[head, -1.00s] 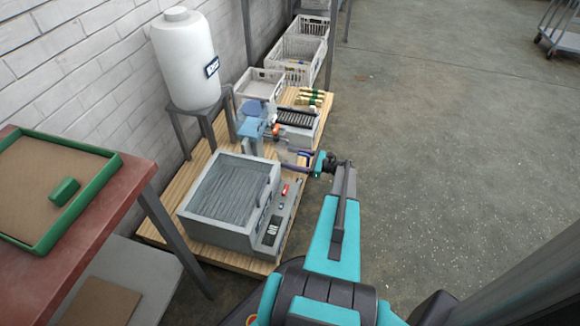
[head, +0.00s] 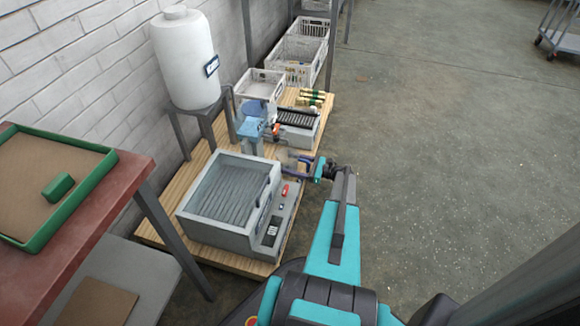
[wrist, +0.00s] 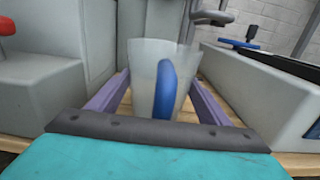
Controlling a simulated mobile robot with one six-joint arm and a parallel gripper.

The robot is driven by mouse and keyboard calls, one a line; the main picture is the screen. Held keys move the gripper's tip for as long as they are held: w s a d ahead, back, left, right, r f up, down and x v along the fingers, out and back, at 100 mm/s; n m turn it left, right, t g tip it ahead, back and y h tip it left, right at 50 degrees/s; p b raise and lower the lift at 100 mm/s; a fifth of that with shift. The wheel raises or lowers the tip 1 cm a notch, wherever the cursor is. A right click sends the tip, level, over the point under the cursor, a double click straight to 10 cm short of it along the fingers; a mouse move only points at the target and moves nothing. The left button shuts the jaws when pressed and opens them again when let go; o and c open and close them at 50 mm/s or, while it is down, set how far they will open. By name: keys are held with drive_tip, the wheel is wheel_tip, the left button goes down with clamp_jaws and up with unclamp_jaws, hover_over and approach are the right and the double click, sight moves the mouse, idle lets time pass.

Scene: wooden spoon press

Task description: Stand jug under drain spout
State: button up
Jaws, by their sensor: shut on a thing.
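A clear, cloudy jug with a blue handle (wrist: 167,85) stands between the purple fingers of my gripper (wrist: 160,100) in the wrist view, its handle facing me. My gripper is shut on it. In the head view my gripper (head: 297,162) is at the right edge of the wooden platform (head: 165,238), and the jug is small and hard to make out there. The jug looks upright. I cannot tell whether its base touches the platform. I cannot clearly pick out the drain spout; blue and grey fittings (head: 250,122) sit left of and beyond my gripper.
A grey slatted machine (head: 225,200) stands on the near side of the jug. A roller unit (head: 297,118) is on the far side. A white tank (head: 186,60) stands by the wall. A red table (head: 120,185) is at left.

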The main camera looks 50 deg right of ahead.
drive_tip(key=shift+f, duration=0.1)
drive_tip(key=o, duration=1.1)
drive_tip(key=shift+s+d+r, duration=0.2)
drive_tip(key=shift+s, duration=0.05)
drive_tip(key=p+v, duration=0.2)
drive_tip(key=v, duration=0.9)
drive_tip(key=shift+s+a+p, duration=0.15)
drive_tip(key=shift+s+p, duration=0.1)
drive_tip(key=shift+p, duration=0.1)
drive_tip(key=shift+r, duration=0.1)
